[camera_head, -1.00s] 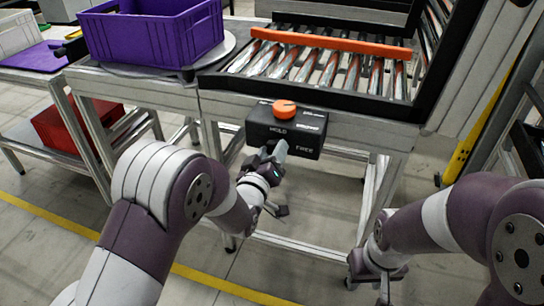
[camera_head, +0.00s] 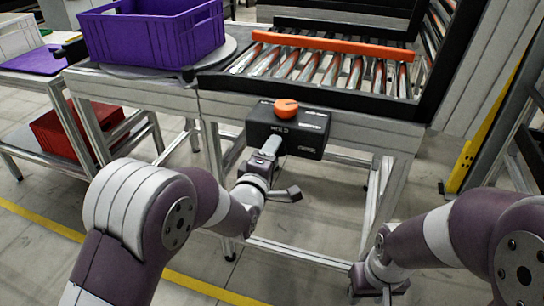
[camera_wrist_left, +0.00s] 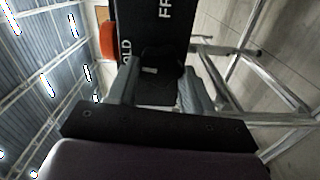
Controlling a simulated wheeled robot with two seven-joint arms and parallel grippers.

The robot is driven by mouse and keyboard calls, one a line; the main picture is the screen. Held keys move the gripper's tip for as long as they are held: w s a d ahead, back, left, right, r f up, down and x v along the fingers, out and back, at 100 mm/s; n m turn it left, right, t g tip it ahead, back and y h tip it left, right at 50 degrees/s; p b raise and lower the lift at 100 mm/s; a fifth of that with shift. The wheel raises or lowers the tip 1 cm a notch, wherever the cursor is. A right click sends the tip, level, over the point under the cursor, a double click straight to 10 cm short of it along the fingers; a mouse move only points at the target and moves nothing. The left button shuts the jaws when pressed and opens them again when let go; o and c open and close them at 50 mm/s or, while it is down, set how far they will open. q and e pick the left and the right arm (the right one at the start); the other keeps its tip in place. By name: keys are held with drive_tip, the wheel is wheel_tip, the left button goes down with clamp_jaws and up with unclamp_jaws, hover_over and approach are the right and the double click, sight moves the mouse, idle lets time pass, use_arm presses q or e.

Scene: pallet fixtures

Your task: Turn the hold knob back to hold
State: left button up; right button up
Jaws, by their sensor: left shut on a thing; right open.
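A black box (camera_head: 312,141) with an orange cap (camera_head: 286,108) on top is fixed to the front of the conveyor frame. HOLD shows in white on its face in the head view; FREE is hard to read there. My left gripper (camera_head: 267,149) is at the face of the box. In the left wrist view its two grey fingers (camera_wrist_left: 158,92) are shut on the dark knob (camera_wrist_left: 162,62), one on each side; a small pale mark shows between them. The knob's exact angle is hard to tell. My right gripper (camera_head: 378,285) is open and empty at the lower right, away from the box.
The roller conveyor (camera_head: 330,72) with an orange bar (camera_head: 335,43) across it lies behind the box. A purple crate (camera_head: 150,35) stands at the upper left. A red bin (camera_head: 75,130) sits on a low shelf. The floor below the box is clear between frame legs.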

use_arm(q)
drive_tip(key=shift+f+n, duration=0.1)
drive_tip(key=shift+n, duration=0.4)
idle(0.3)
drive_tip(key=o, duration=1)
drive_tip(key=shift+o, duration=0.2)
drive_tip(key=p+v, duration=0.1)
drive_tip(key=v, duration=1.1)
drive_tip(key=shift+s, duration=0.35)
drive_tip(key=shift+a, duration=0.15)
